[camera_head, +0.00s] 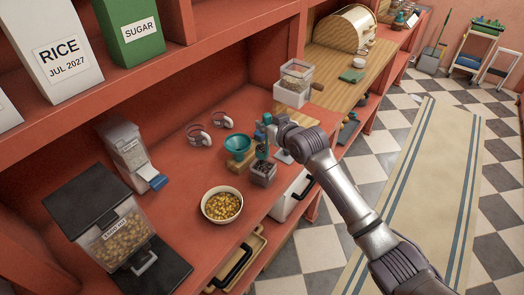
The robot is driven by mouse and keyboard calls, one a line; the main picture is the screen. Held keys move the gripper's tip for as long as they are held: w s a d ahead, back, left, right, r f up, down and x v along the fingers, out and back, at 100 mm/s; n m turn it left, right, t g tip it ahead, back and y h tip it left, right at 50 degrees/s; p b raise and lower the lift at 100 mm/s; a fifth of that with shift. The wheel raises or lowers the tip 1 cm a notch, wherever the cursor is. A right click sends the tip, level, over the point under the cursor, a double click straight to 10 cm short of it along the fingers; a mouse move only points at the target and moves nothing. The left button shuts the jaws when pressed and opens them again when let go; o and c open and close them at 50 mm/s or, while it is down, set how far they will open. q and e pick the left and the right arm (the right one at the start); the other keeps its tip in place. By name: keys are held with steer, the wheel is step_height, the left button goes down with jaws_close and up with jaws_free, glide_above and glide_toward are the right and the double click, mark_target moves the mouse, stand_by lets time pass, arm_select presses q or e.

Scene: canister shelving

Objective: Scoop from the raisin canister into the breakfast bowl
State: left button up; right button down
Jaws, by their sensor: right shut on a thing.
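A small clear canister (263,176) with dark contents, likely the raisins, stands on the red counter. A white bowl (222,220) of yellow-brown cereal, likely the breakfast bowl, stands to its lower left. My right arm comes in from the lower right, and its gripper (264,132) is over the canister. The gripper is shut on a dark green upright thing (262,152), likely the scoop's handle. Its lower end is at or in the canister mouth; I cannot tell how deep. Any scoop head is hidden. My left gripper is out of view.
Clear dispensers stand at the left (125,145), lower left (120,240) and behind the arm (296,76). A shelf (235,28) with labelled boxes overhangs the counter.

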mark_target(267, 114)
steer(key=shift+r, duration=2.05)
steer(key=shift+f, duration=0.15)
